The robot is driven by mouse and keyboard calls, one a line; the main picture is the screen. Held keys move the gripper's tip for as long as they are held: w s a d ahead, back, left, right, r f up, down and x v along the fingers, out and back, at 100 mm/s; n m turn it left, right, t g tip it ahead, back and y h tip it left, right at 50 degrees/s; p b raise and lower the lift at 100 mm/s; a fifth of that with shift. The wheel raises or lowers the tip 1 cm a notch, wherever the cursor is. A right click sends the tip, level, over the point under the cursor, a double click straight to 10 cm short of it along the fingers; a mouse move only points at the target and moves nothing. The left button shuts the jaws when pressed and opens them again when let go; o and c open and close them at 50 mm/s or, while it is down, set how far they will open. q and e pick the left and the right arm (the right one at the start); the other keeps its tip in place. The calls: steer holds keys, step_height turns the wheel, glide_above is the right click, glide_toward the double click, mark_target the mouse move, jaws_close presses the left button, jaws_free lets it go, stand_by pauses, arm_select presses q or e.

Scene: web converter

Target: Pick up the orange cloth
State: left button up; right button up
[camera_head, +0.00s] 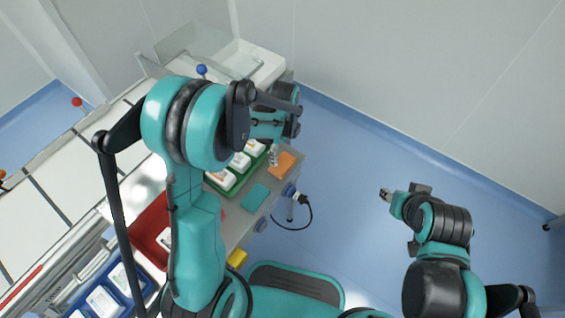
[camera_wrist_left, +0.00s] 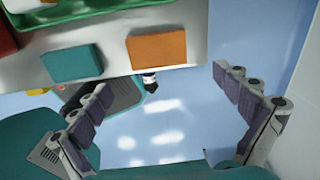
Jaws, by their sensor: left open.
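The orange cloth (camera_head: 284,167) is a flat, folded rectangle on the grey table's right edge in the head view. It also shows in the left wrist view (camera_wrist_left: 157,49), at the top centre. My left gripper (camera_head: 273,155) is above the table beside the cloth, partly hidden by my own arm. In the left wrist view the left gripper (camera_wrist_left: 161,80) is open and empty, its fingers wide apart, with the cloth beyond the fingertips and between them in the picture. My right gripper (camera_head: 386,194) is over the floor, away from the table; its jaws are too small to read.
A teal cloth (camera_head: 255,197) lies near the orange one. A green tray (camera_head: 222,186) with white containers stands behind them, and a red bin (camera_head: 150,222) is farther left. A black cable (camera_head: 308,215) hangs off the table edge.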

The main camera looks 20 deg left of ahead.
mark_target(283, 163)
arm_select(q)
step_height(283, 163, down, 4)
steer(key=shift+w+r+m+b, duration=0.15)
steer(key=shift+m+b, duration=0.25)
steer(key=shift+b, duration=0.2)
steer(key=f+b, duration=0.2)
steer(key=f, duration=0.1)
steer(key=f+b, duration=0.1)
steer(key=f, duration=0.1)
steer(key=shift+a+f, duration=0.2)
steer(key=shift+a, duration=0.15)
steer(key=shift+r, duration=0.1)
steer(key=shift+c, duration=0.9)
steer(key=c, duration=0.7)
